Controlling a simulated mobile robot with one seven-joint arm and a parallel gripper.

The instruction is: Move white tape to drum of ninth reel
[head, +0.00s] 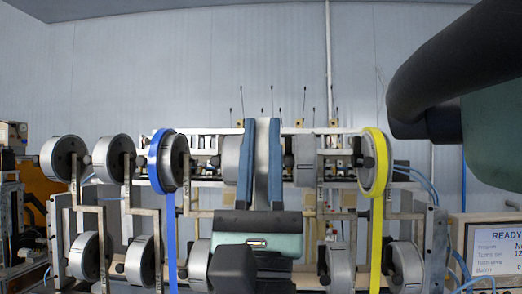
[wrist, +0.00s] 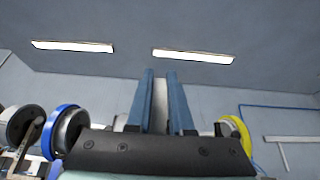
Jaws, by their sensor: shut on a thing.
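My gripper (head: 262,125) stands in front of the middle of the winder, its two blue fingers pointing up. It is shut on a pale grey-white strip, the white tape (head: 263,150), which runs upright between the fingers. The same strip shows between the fingers in the wrist view (wrist: 159,105). Grey reel drums sit in an upper and a lower row. Bare upper drums show left (head: 232,160) and right (head: 305,160) of my gripper. Lower drums show at the left (head: 84,256) and right (head: 341,266). My wrist hides part of the lower row; I cannot tell which drum is the ninth.
Blue tape (head: 155,162) rings an upper drum left of my gripper, its tail hanging down. Yellow tape (head: 377,160) rings an upper drum at the right, also hanging. Thin upright rods and frame bars stand behind. A screen reading READY (head: 496,250) is at far right.

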